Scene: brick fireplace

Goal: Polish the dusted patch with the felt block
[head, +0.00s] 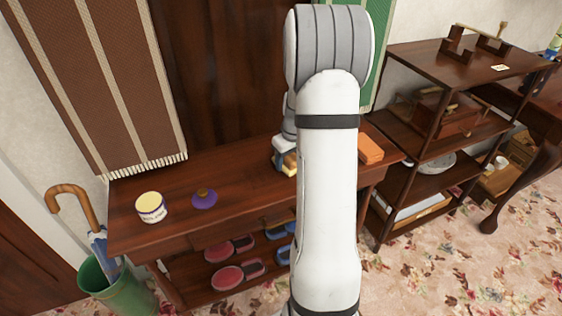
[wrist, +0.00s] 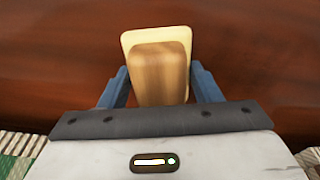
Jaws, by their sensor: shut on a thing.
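My gripper (wrist: 160,88) is shut on the felt block (wrist: 158,68), with one blue finger on each side of it. The block has a wooden back and a cream felt edge. In the head view the block (head: 288,166) is at the reddish-brown tabletop (head: 240,176), partly hidden by my arm. I cannot tell whether the felt touches the wood. No dusted patch can be made out on the wood in either view; my arm hides part of the top.
A cream and purple tub (head: 151,207) and a purple gold-topped item (head: 204,199) stand left on the top. An orange block (head: 371,149) lies right. Several shoes (head: 230,275) sit below. An umbrella (head: 100,245) leans in a green stand (head: 120,290). A shelf unit (head: 440,120) stands right.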

